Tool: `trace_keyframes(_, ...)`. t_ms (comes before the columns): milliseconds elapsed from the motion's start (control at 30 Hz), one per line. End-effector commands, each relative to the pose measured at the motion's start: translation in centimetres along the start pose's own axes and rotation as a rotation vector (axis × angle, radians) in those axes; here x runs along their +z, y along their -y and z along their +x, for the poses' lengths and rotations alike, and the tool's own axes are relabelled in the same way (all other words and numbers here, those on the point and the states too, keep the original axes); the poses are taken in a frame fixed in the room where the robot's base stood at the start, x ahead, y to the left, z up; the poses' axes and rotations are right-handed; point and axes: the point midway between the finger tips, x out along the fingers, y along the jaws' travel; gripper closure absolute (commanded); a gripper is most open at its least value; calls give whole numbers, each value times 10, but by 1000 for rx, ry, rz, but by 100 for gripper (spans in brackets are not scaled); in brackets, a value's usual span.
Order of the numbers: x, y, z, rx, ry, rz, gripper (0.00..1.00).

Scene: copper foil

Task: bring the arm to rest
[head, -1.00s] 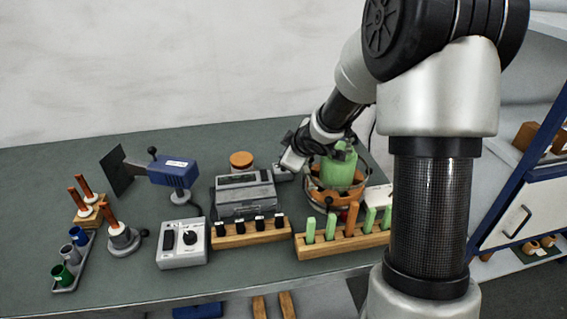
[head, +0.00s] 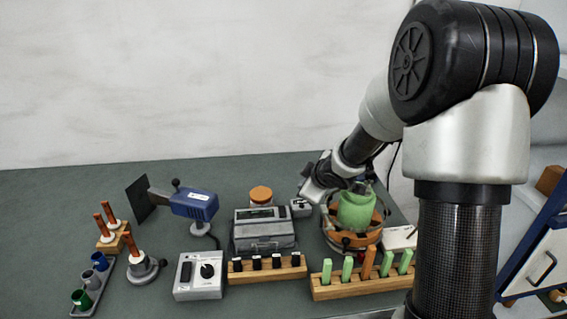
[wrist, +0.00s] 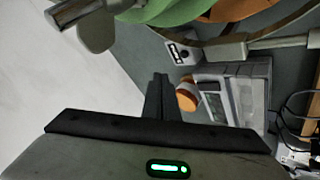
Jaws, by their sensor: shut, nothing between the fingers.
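My gripper (head: 308,194) is over the back right of the green bench (head: 60,206), left of a green rounded object (head: 356,208) in a ring-shaped holder with orange parts. Its fingers (wrist: 160,92) show in the wrist view, together and empty. My arm comes down from the upper right in the head view. The wrist view also shows part of the green object (wrist: 175,10) at the top, close to the gripper. I cannot tell whether they touch.
A grey instrument (head: 263,232) and an orange-lidded jar (head: 260,194) stand left of the holder. Wooden racks (head: 335,290) line the front. A blue device (head: 194,204) on a stand and a switch box (head: 199,277) are farther left. The wall is behind.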

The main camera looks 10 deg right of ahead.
Motion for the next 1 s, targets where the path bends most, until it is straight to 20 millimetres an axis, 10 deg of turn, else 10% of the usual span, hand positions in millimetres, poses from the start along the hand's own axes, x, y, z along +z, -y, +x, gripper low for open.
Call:
trace_keyframes(167,-8,-22,-38,51,49,42,100)
trace_keyframes(467,-14,-52,-212,202,248,348,100)
trace_keyframes(700,-13,-7,-338,181,326,660,100)
trace_keyframes(1000,-18,70,-420,27,341,910,100)
